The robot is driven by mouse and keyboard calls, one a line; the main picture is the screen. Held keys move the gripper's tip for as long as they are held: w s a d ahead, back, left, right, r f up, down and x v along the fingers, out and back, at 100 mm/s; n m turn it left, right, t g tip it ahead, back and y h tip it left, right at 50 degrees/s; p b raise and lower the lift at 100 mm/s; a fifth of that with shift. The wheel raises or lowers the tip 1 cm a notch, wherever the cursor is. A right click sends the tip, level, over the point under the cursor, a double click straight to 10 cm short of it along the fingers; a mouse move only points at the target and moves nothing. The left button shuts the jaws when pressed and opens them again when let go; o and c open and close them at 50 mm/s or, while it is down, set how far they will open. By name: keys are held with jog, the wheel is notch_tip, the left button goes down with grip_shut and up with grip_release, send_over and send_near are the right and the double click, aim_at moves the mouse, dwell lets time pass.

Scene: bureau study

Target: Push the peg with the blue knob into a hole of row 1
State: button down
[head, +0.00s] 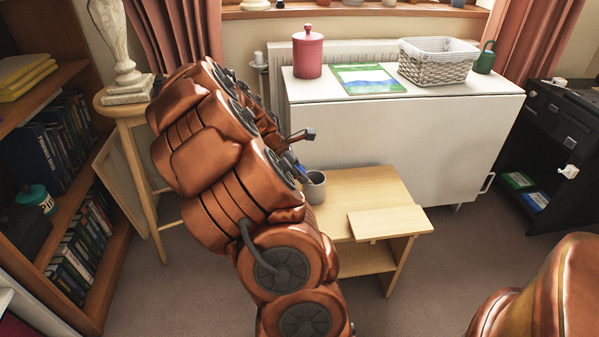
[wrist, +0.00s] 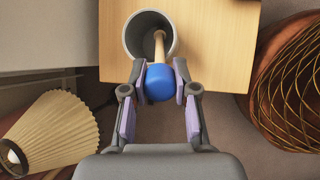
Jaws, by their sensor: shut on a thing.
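The peg with the blue knob (wrist: 160,83) has a pale wooden shaft (wrist: 159,48). In the wrist view my gripper (wrist: 160,82) is shut on the knob, with a lilac pad on each side. The shaft points away from me and overlaps the mouth of a grey cup (wrist: 133,36); I cannot tell how deep its end sits in it. In the head view the cup (head: 315,190) stands on a small wooden table (head: 350,185), with a bit of the blue knob (head: 299,172) beside it. My arm hides most of the gripper there. I see no rows of holes in either view.
A pale wooden slab (head: 390,222) lies at the small table's front right. Behind stands a white cabinet (head: 420,140) with a red canister (head: 307,52) and a wicker basket (head: 437,65). A bookshelf (head: 60,150) is on the left. A pleated lampshade (wrist: 52,130) shows in the wrist view.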

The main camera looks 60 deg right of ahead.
jog(key=p+v, duration=0.6)
jog(key=v, duration=0.5)
dwell(1.2)
jog(key=shift+f, duration=0.1)
dwell(0.6)
